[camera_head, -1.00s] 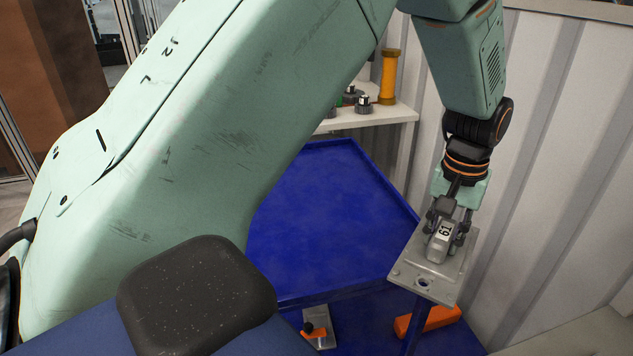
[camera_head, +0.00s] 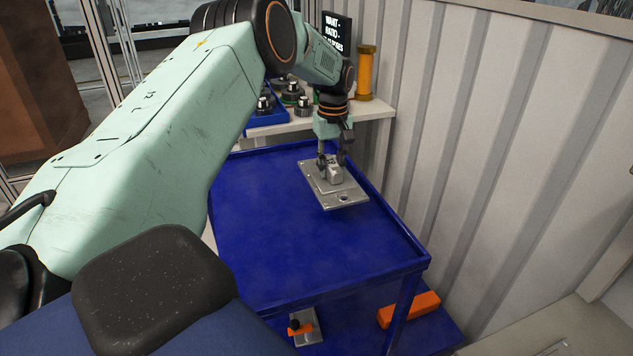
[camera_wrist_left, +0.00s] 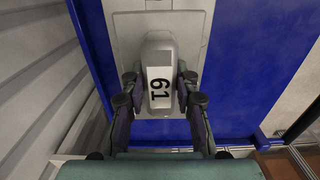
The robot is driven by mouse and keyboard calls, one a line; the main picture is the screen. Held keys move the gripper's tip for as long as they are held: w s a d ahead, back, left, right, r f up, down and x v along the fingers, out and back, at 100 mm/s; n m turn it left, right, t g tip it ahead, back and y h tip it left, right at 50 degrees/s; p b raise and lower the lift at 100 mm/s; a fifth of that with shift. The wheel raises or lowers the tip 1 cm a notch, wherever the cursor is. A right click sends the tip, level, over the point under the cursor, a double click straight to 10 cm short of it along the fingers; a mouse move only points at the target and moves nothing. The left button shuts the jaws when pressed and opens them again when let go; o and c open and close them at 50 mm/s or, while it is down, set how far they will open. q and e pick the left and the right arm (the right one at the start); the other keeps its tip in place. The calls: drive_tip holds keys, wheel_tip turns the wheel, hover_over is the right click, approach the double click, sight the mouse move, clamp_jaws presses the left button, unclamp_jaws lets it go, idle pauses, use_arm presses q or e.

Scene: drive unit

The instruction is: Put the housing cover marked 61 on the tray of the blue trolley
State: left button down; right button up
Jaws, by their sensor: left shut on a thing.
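The housing cover marked 61 (camera_head: 341,193) is a flat grey metal plate with a raised block and a hole near one corner. My left gripper (camera_head: 334,168) is shut on its raised block. In the left wrist view the cover (camera_wrist_left: 190,28) shows its 61 label between the fingers (camera_wrist_left: 159,95). The blue trolley's top tray (camera_head: 300,247) is bare and rimmed, and the cover is over its far right part. I cannot tell whether the cover touches the tray. My right gripper is not in view.
A pale shelf (camera_head: 372,116) behind the trolley holds dark round parts, a blue bin (camera_head: 268,122) and an orange cylinder (camera_head: 366,73). A corrugated wall (camera_head: 480,150) runs close along the right. The trolley's lower level holds an orange block (camera_head: 409,309) and a grey-orange part (camera_head: 304,327).

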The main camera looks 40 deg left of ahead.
sight(333, 188)
use_arm(q)
drive_tip(key=shift+w+d+f, duration=0.15)
drive_tip(key=shift+d+f, duration=0.05)
drive_tip(key=shift+f, duration=0.4)
drive_tip(key=shift+w+d+f, duration=0.1)
drive_tip(key=shift+d+f, duration=0.05)
drive_tip(key=shift+f, duration=0.45)
drive_tip(key=shift+a+f, duration=0.2)
drive_tip(key=shift+f, duration=0.45)
wheel_tip(333, 188, down, 3)
drive_tip(key=shift+s+r+b, duration=0.1)
drive_tip(key=shift+s+b, duration=0.05)
drive_tip(key=shift+b, duration=0.15)
drive_tip(key=shift+w+d, duration=0.1)
drive_tip(key=shift+w, duration=0.1)
drive_tip(key=shift+f, duration=0.25)
drive_tip(key=c, duration=1.3)
unclamp_jaws()
drive_tip(key=shift+s, duration=0.2)
drive_tip(key=shift+o, duration=1.4)
drive_tip(key=shift+w, duration=0.15)
